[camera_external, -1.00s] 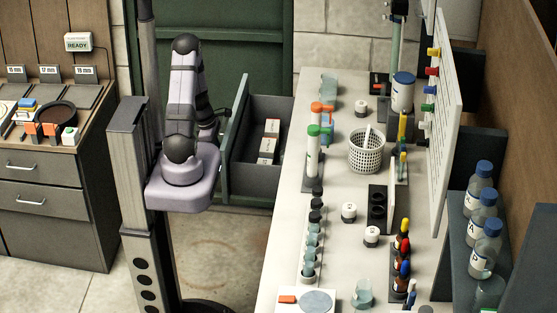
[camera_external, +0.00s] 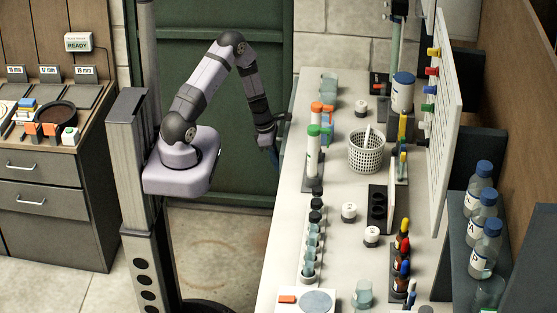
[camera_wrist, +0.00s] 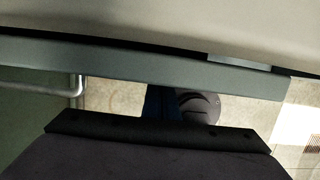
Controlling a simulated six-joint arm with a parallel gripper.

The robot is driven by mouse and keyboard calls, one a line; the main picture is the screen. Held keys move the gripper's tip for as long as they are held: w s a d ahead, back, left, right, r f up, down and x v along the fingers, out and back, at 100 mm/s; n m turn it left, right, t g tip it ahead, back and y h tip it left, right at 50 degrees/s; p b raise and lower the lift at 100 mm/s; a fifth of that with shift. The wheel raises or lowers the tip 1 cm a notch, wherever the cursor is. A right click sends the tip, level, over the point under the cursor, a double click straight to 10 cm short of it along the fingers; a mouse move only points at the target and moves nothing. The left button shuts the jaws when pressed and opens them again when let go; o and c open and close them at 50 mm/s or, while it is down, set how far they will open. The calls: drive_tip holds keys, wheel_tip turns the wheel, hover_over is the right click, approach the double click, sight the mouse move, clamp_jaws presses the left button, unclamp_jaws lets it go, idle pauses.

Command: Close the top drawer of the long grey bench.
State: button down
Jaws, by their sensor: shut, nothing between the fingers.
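The long grey bench (camera_external: 285,235) runs from front to back, with a pale top. Its top drawer no longer sticks out in the external view; its front is hidden below the bench edge. In the wrist view a grey-green front edge (camera_wrist: 130,66) lies along the pale bench top, with a thin dark line between. My gripper (camera_external: 274,158) is shut and empty, pointing down at the bench's left side. Its blue fingers (camera_wrist: 160,102) show in the wrist view close to that front; contact cannot be told.
A metal bar handle (camera_wrist: 78,90) shows at left in the wrist view. Tubes (camera_external: 313,155), a white basket (camera_external: 366,153) and bottles stand on the bench. A dark drawer cabinet (camera_external: 45,200) stands at left. The floor (camera_external: 220,245) left of the bench is clear.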

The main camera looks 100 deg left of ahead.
drive_tip(key=shift+w, duration=0.65)
drive_tip(key=shift+s, duration=0.1)
